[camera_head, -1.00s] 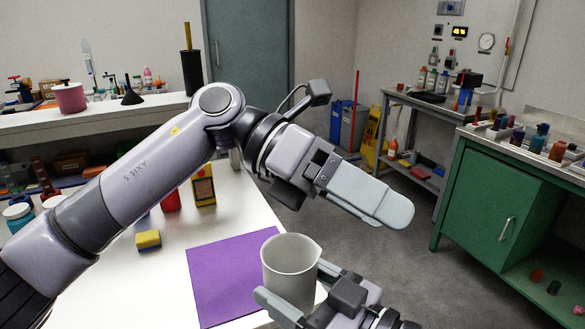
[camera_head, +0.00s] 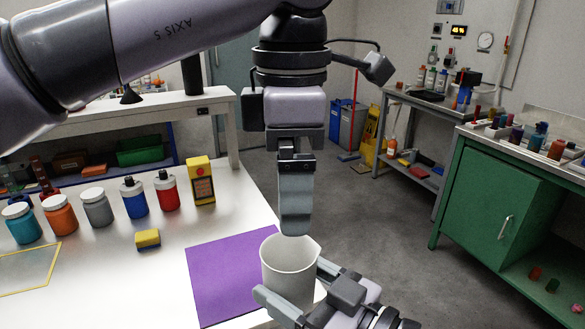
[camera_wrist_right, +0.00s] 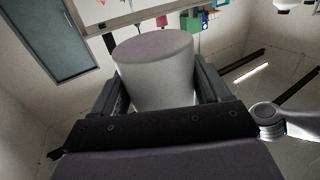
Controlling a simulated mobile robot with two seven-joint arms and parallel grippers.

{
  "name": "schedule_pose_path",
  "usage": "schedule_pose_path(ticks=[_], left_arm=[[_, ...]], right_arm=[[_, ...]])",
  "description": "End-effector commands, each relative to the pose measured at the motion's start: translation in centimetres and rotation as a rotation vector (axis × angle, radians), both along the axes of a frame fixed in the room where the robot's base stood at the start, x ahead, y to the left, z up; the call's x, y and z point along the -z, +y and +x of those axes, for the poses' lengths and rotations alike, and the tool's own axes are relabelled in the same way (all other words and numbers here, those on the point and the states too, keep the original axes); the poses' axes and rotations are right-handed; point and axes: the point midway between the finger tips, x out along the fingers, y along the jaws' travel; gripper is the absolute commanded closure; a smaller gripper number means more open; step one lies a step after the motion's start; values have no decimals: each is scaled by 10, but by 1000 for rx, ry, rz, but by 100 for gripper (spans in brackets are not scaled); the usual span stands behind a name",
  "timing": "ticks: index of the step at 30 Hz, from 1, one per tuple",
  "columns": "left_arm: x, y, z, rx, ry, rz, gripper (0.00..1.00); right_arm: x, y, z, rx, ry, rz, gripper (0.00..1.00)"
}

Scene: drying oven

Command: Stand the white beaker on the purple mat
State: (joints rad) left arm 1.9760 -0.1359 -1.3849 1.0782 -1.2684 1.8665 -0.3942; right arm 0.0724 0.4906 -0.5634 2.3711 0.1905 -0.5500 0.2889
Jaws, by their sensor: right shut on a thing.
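The white beaker (camera_head: 287,272) is upright, with its open mouth up and a pouring lip at the right. My right gripper (camera_head: 292,284) is shut on it, one finger on each side. The beaker overlaps the right part of the purple mat (camera_head: 225,272) in the head view; I cannot tell how high it is above the mat. The beaker also fills the space between the fingers in the right wrist view (camera_wrist_right: 155,75). My left gripper (camera_head: 295,215) points down just above and behind the beaker in the picture; its fingers show side-on, so their opening is hidden.
Several capped bottles and jars, including a red bottle (camera_head: 167,190), stand in a row behind the mat on the white table (camera_head: 100,275). A yellow box (camera_head: 201,181) ends the row. A sponge (camera_head: 148,239) lies left of the mat. A green cabinet (camera_head: 490,195) stands at the right.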

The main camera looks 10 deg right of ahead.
Motion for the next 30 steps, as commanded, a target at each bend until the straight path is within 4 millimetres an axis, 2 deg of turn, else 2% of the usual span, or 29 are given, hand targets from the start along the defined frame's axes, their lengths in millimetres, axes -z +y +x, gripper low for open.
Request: schedule_pose_path(ticks=[9,15,21,30], left_arm=[[61,1,0,0,5,-1,0],[92,0,0,0,4,-3,0],[106,0,0,-1,3,-4,0],[108,0,0,0,3,-5,0]], right_arm=[[0,0,0,0,-1,1,54],[0,0,0,0,-1,1,54],[0,0,0,0,-1,1,54],[0,0,0,0,-1,1,54]])
